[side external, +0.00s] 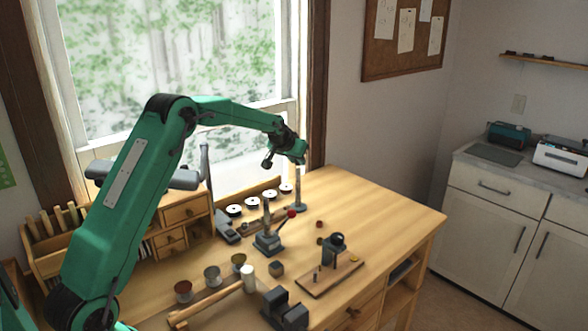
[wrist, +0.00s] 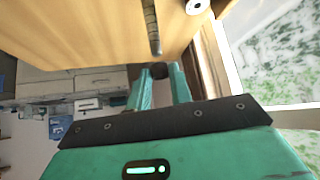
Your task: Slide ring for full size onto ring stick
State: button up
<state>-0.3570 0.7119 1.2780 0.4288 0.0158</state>
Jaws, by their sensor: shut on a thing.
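My gripper (wrist: 160,77) is shut on a small dark ring (wrist: 159,70), which shows between its fingertips in the wrist view. The ring's opening cannot be made out. The ring stick (wrist: 152,27) is a slim, grey, banded rod. Its tip points toward the held ring and appears close to it; I cannot tell whether they touch. In the side view my gripper (side external: 300,158) is above the upright ring stick (side external: 298,188) at the back of the table. The ring is too small to make out there.
White discs with dark centres (side external: 235,210) stand in a row left of the stick. A small press with a red knob (side external: 268,241) stands nearer. Cups (side external: 212,274), a mallet (side external: 248,277) and a wooden board (side external: 330,278) occupy the front. The table's right side (side external: 385,213) is clear.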

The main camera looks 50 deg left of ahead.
aim_at(298, 170)
jog(key=shift+f, duration=1.65)
dwell(0.4)
jog(key=o, duration=1)
jog(key=shift+c, duration=0.2)
jog(key=shift+r, duration=0.15)
jog(key=v, duration=0.7)
jog(key=shift+s, duration=0.2)
jog(key=shift+d+r, duration=0.1)
jog(key=shift+r, duration=0.05)
